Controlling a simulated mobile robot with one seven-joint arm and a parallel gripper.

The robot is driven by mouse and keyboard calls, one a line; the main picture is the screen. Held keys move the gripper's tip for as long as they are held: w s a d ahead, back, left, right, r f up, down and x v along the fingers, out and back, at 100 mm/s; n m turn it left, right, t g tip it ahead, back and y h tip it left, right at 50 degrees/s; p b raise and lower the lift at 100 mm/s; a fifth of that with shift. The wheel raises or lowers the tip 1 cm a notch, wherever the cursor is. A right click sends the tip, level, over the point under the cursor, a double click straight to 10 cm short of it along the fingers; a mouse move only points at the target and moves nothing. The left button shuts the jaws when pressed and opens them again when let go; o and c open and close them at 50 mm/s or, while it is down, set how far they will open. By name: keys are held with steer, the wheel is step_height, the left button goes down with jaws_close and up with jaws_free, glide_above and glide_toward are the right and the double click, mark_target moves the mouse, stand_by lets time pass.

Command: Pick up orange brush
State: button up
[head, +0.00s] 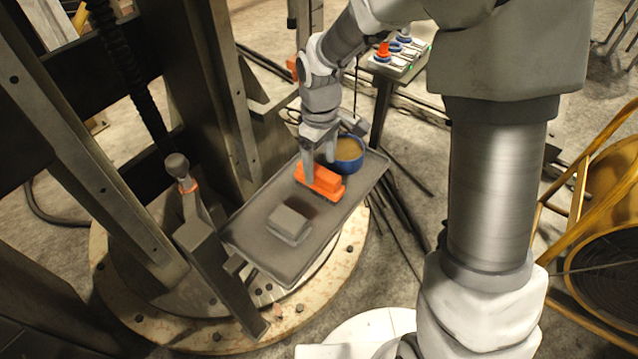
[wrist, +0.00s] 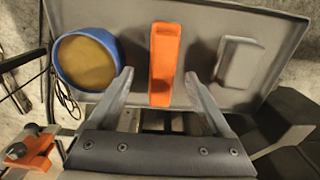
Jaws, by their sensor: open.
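The orange brush (head: 321,181) lies on a grey tray (head: 262,262), between a blue bowl and a grey block. In the wrist view the brush (wrist: 165,62) stands lengthwise, pointing away from my gripper. My gripper (head: 318,172) is at the brush in the head view, with a finger in front of part of it. In the wrist view my gripper (wrist: 157,82) is open, with one finger on each side of the brush's near end. A gap shows between each finger and the brush. Whether the fingertips are down at the brush's height is hard to tell.
The blue bowl (head: 348,155) with tan contents is close to the left finger in the wrist view. The grey block (head: 289,224) sits on the brush's other side. A dark metal column (head: 212,90) stands beside the tray. A small side table (head: 398,62) holds other items.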

mark_target(319, 181)
step_height(319, 181, down, 6)
steer(key=shift+s+a+r+b, duration=0.1)
steer(key=shift+s+r+b, duration=0.1)
steer(key=shift+b, duration=0.9)
jaws_close()
